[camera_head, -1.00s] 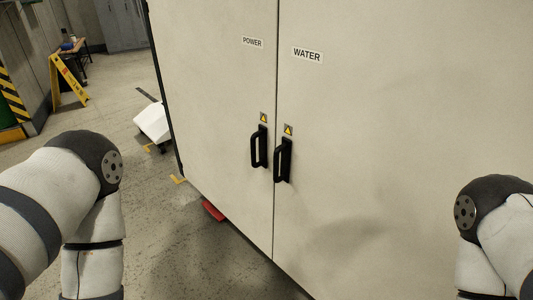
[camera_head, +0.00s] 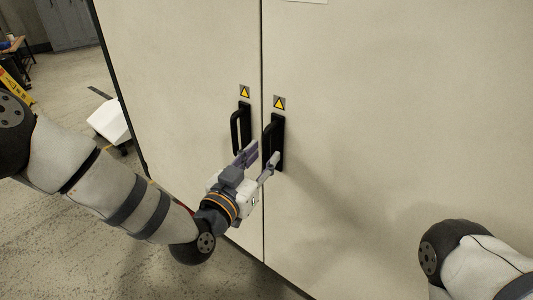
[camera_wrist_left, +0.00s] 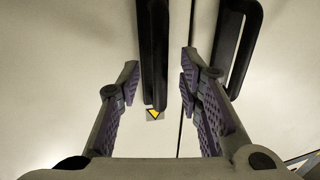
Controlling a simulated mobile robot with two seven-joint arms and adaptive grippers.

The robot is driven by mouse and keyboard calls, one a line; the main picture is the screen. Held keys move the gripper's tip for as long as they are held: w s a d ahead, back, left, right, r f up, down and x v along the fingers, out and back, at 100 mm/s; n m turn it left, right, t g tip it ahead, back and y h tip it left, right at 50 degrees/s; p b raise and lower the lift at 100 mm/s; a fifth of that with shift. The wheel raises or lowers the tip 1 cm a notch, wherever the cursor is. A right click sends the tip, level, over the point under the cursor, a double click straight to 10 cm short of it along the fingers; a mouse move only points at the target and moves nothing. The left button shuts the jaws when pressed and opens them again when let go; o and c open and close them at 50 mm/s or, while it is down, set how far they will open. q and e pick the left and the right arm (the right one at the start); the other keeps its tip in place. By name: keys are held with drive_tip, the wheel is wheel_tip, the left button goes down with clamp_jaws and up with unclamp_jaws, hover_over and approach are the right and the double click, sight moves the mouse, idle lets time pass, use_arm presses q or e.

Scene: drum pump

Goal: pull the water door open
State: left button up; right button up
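The water door (camera_head: 400,120) is the right-hand pale cabinet door and stands closed against the left door (camera_head: 180,80). Its black handle (camera_head: 273,140) is upright beside the seam, below a yellow triangle sticker. My left gripper (camera_head: 262,158) is open at the lower part of this handle. In the left wrist view, which looks upside down, the water handle (camera_wrist_left: 153,50) appears between the spread fingers (camera_wrist_left: 160,85), with no clear contact. The left door's handle (camera_wrist_left: 237,45) lies outside the fingers there. My right gripper is out of view; only that arm's elbow shows at lower right.
The left door's handle (camera_head: 240,130) is close beside my left gripper, across the seam. A white object (camera_head: 109,122) stands on the floor left of the cabinet, and part of a yellow sign (camera_head: 14,86) shows farther back. Open floor lies at lower left.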

use_arm(q)
drive_tip(key=shift+x, duration=1.4)
clamp_jaws()
